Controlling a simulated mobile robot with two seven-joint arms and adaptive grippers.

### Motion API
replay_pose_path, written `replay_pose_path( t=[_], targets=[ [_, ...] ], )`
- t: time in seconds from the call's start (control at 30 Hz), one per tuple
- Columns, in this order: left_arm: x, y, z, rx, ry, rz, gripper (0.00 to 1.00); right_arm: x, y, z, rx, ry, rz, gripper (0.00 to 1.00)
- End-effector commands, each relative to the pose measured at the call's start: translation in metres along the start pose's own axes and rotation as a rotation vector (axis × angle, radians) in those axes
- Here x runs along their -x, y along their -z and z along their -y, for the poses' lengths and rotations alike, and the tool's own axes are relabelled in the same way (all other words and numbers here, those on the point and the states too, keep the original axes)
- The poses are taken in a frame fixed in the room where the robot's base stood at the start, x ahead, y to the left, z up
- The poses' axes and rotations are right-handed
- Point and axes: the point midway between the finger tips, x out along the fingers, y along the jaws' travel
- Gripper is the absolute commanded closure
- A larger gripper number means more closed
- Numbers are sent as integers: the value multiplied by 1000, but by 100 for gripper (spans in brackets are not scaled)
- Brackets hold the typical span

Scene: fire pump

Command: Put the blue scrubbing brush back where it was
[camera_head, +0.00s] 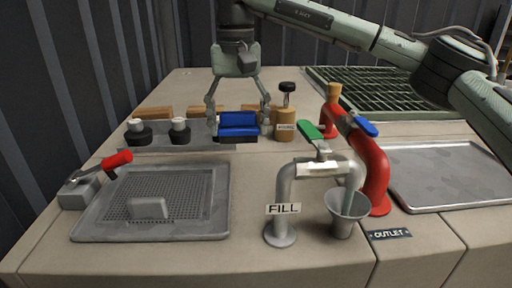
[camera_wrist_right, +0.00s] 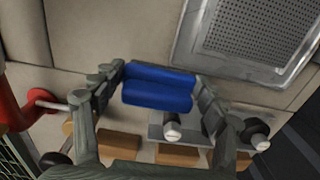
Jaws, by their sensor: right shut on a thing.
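The blue scrubbing brush (camera_head: 238,123), with a dark underside, is level between the fingers of my right gripper (camera_head: 238,120), which reaches down from above. In the right wrist view the brush (camera_wrist_right: 158,87) spans the gap between the fingertips (camera_wrist_right: 160,85), and the gripper is shut on its two ends. The brush is at the right end of a grey tray (camera_head: 190,140) that carries two black-and-white knobbed brushes (camera_head: 180,129) (camera_head: 138,131). I cannot tell whether it touches the surface below. My left gripper is not in view.
Wooden blocks (camera_head: 154,112) lie behind the tray, and a labelled wooden cylinder (camera_head: 284,123) stands close right. In front are a perforated basin (camera_head: 160,205), a red-handled lever (camera_head: 115,160), the FILL pipe (camera_head: 283,205) and a metal cup (camera_head: 345,212). A red pipe (camera_head: 378,170) stands right.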

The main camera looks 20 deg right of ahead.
Motion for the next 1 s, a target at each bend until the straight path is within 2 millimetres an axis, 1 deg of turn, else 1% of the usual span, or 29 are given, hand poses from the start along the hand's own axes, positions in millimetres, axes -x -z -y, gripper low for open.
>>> replay_pose_path(
  t=[0.03, 0.1, 0.2, 0.3, 0.43, 0.63, 1.0],
  targets=[
    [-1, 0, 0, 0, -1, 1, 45, -6, 6, -11, -4, -1, 1, 74],
    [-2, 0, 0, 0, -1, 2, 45, -14, 11, -22, -3, -1, 1, 74],
    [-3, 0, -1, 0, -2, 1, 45, -21, 17, -32, -1, 1, 1, 74],
    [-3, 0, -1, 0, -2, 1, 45, -25, 20, -36, 0, 0, 0, 74],
    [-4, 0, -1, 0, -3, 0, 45, -35, 20, -37, 1, -1, 0, 74],
    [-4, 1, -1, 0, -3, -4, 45, -62, 20, -38, -1, -1, 0, 74],
    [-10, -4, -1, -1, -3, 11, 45, -68, 20, -37, -1, 1, -1, 74]
  ],
)
